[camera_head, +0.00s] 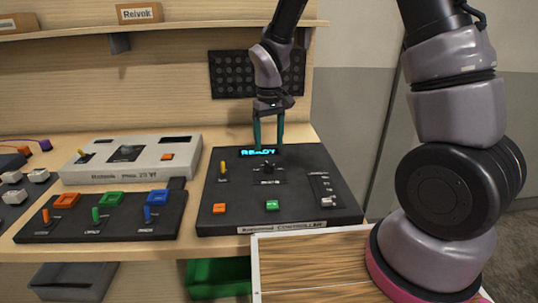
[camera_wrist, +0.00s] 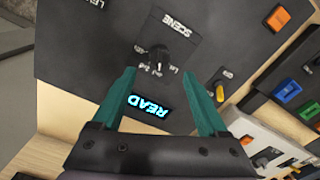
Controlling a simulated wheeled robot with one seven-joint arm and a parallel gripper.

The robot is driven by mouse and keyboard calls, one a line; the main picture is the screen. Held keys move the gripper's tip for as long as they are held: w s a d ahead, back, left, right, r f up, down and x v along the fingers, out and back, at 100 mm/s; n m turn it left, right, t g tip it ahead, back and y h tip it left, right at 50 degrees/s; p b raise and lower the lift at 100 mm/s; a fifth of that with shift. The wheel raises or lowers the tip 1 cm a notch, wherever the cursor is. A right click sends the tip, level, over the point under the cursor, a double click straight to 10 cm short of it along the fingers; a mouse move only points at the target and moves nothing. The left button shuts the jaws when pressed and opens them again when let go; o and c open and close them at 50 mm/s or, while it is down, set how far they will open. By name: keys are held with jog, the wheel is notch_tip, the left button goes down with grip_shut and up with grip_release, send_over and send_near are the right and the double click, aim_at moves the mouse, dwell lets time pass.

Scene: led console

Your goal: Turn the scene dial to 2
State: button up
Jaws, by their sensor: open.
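My gripper (camera_head: 268,147) has two green fingers pointing down at the display end of the console. In the wrist view the fingers of my gripper (camera_wrist: 171,75) are apart, with the dial between and slightly beyond their tips. Nothing is between them in their grip.
The console also has a yellow lever (camera_head: 223,169), an orange button (camera_head: 219,208), a green button (camera_head: 272,205) and a right-hand slider (camera_head: 325,190). A black switch panel (camera_head: 98,228) and a grey power box (camera_head: 125,160) stand to the left. A perforated black panel (camera_head: 228,75) hangs behind my gripper.

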jog(key=shift+r, duration=1.9)
jog(key=s+d+r+m+t+y, duration=0.1)
jog(key=s+d+r+m+t, duration=0.1)
jog(key=d+r, duration=0.45)
jog(key=s+d+r+m+t+y, duration=0.1)
jog(key=s+d+r+m, duration=0.25)
jog(key=r, duration=0.55)
jog(key=s+d+r+m+t, duration=0.3)
jog(key=s+d+r+t, duration=0.1)
jog(key=s+d+r, duration=0.4)
jog(key=shift+s+d+m, duration=0.25)
jog(key=shift+s+m, duration=0.1)
jog(key=shift+s, duration=0.8)
